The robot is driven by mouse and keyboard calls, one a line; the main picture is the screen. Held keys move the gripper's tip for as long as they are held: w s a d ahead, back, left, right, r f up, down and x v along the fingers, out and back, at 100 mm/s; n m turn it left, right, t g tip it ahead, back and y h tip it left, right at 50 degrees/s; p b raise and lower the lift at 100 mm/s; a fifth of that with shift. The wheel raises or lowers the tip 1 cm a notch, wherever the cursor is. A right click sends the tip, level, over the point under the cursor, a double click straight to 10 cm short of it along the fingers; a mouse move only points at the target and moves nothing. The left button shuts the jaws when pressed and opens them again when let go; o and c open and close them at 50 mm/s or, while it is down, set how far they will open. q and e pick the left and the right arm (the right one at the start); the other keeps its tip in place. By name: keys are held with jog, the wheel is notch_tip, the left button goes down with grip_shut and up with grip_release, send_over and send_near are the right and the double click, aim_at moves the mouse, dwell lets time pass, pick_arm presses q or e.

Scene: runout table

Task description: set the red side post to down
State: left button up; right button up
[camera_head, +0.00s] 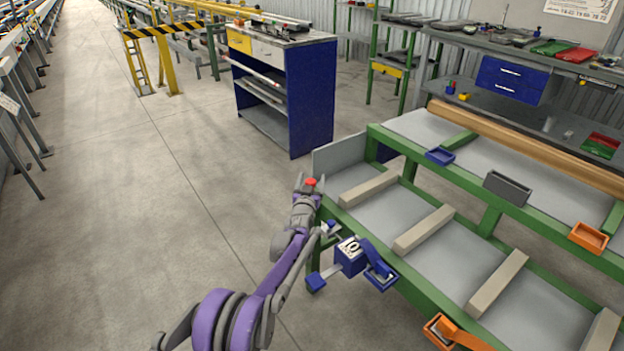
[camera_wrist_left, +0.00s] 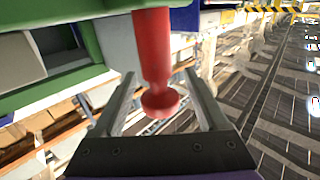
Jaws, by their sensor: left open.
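The red side post (camera_head: 311,182) shows in the head view as a small red tip at the near left corner of the green-framed runout table (camera_head: 372,228). In the left wrist view the red post (camera_wrist_left: 152,50) is a rod with a round knob, beside the green frame, its knob end toward my palm. My left gripper (camera_head: 308,186) is at the post, and its fingers hide most of it in the head view. In the wrist view the fingers (camera_wrist_left: 160,92) are open, one each side of the knob, with gaps showing. My right gripper is not in view.
A blue box labelled 10 (camera_head: 350,256) and a blue tray (camera_head: 380,277) are on the table's near side, close to my left arm. Orange trays (camera_head: 588,237) sit further along. A blue cabinet (camera_head: 310,95) stands behind.

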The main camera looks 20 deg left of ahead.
pick_arm(q)
jog(key=s+d+p, duration=0.1)
jog(key=s, duration=0.9)
jog(key=shift+d, duration=0.15)
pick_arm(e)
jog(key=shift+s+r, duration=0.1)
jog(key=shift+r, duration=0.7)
pick_arm(q)
jog(key=shift+s+r, duration=0.1)
